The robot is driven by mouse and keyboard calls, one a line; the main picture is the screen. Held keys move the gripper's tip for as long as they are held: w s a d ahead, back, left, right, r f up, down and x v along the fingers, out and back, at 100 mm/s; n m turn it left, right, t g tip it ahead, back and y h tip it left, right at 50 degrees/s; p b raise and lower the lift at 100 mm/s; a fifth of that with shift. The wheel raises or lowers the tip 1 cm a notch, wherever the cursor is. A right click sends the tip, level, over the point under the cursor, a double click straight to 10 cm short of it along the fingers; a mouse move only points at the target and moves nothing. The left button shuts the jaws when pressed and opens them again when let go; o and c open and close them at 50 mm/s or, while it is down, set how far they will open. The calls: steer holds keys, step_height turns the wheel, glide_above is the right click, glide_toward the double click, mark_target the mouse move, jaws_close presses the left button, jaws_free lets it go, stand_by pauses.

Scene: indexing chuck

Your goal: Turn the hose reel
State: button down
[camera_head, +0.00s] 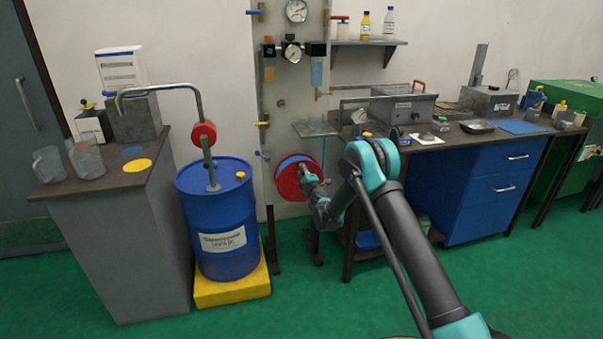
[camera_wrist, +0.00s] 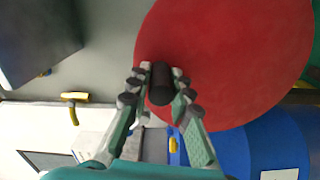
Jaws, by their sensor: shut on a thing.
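The hose reel (camera_head: 287,181) is a red disc with some blue showing, mounted low on the grey panel between the blue drum and the workbench. In the wrist view the red reel face (camera_wrist: 235,50) fills the upper right. A dark cylindrical handle (camera_wrist: 160,84) stands out from it near its left edge. My gripper (camera_wrist: 160,90) is shut on this handle, with one finger on each side. In the head view my gripper (camera_head: 306,178) is at the right part of the reel and hides some of it.
A blue drum (camera_head: 222,215) with a red hand pump (camera_head: 203,134) stands on a yellow base (camera_head: 232,288) left of the reel. A workbench (camera_head: 440,146) with blue drawers stands to the right. The panel (camera_head: 288,85) above carries gauges and valves. Green floor in front is clear.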

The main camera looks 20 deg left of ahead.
steer(key=shift+d, duration=0.15)
steer(key=c, duration=1.4)
jaws_free()
steer(key=shift+o, duration=0.2)
steer(key=v, duration=1.2)
steer(key=shift+f, duration=0.15)
